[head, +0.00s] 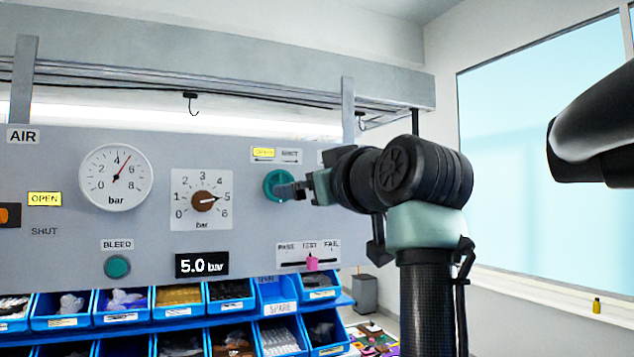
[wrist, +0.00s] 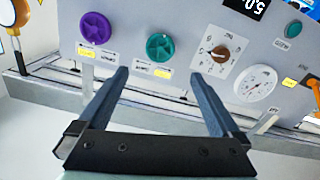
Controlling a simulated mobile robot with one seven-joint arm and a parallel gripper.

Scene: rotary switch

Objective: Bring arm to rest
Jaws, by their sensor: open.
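My gripper (head: 291,190) is raised in front of the grey panel (head: 60,265), just right of the green round knob (head: 272,181) and partly overlapping it in the head view. In the wrist view my gripper (wrist: 160,74) is open and empty. The green knob (wrist: 160,47) lies beyond the fingertips there, with nothing between the fingers. The brown rotary switch (head: 204,201) points to about 5 on its 0 to 6 bar scale, and the display (head: 202,265) reads 5.0 bar. My arm bends up from the lower right.
A pressure gauge (head: 116,178), a green bleed button (head: 117,266) and a pink slider (head: 312,263) are on the panel. A purple knob (wrist: 95,27) shows in the wrist view. Blue bins (head: 180,302) stand below. A metal rail with hooks (head: 240,77) runs above.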

